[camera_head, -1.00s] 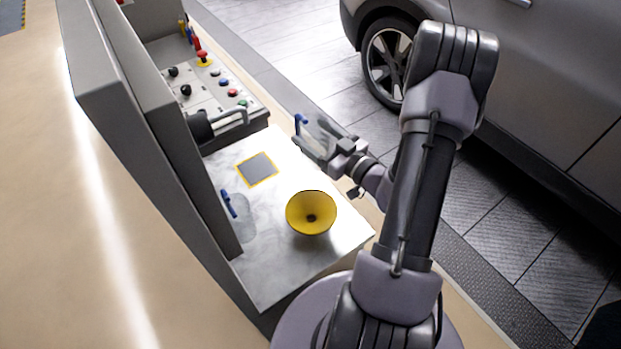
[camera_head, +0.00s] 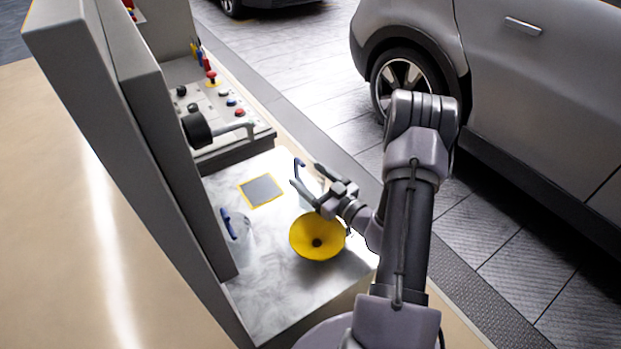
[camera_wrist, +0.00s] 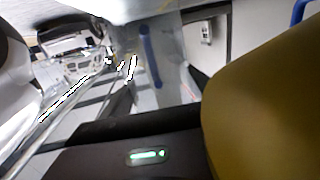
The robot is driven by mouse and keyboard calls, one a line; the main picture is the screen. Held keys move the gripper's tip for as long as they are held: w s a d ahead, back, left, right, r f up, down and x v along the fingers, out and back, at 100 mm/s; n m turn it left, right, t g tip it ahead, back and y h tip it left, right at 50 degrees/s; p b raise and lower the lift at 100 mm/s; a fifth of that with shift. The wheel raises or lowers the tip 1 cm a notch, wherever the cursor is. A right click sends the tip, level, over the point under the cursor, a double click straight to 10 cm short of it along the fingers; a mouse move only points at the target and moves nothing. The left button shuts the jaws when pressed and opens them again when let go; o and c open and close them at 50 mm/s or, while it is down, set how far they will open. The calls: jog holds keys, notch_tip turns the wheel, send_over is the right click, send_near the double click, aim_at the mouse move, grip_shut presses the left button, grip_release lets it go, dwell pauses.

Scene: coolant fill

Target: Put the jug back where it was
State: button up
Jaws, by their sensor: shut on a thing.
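A clear jug with a blue handle (camera_head: 299,172) is between the fingers of my gripper (camera_head: 305,176), which is shut on it. The jug is at the right side of the metal bench, beyond the yellow funnel. Its see-through body is hard to make out, and I cannot tell whether its base touches the bench. In the wrist view a blue handle (camera_wrist: 150,57) shows on a clear body ahead of the gripper. A yellow-edged grey square (camera_head: 262,190) lies on the bench, left of the held jug.
A yellow funnel (camera_head: 317,238) stands close below my gripper; its yellow side (camera_wrist: 265,105) fills the wrist view's right. A second clear vessel with a blue handle (camera_head: 228,223) is by the grey wall. A control panel (camera_head: 215,105) and spout (camera_head: 230,130) lie behind. A car stands right.

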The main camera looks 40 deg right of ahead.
jog(key=o, duration=2)
jog(key=shift+f, duration=0.1)
jog(key=shift+s+r, duration=0.2)
jog(key=s+d+p, duration=0.1)
jog(key=s+p, duration=0.1)
jog(key=s, duration=0.9)
jog(key=shift+s, duration=0.3)
jog(key=shift+d, duration=0.1)
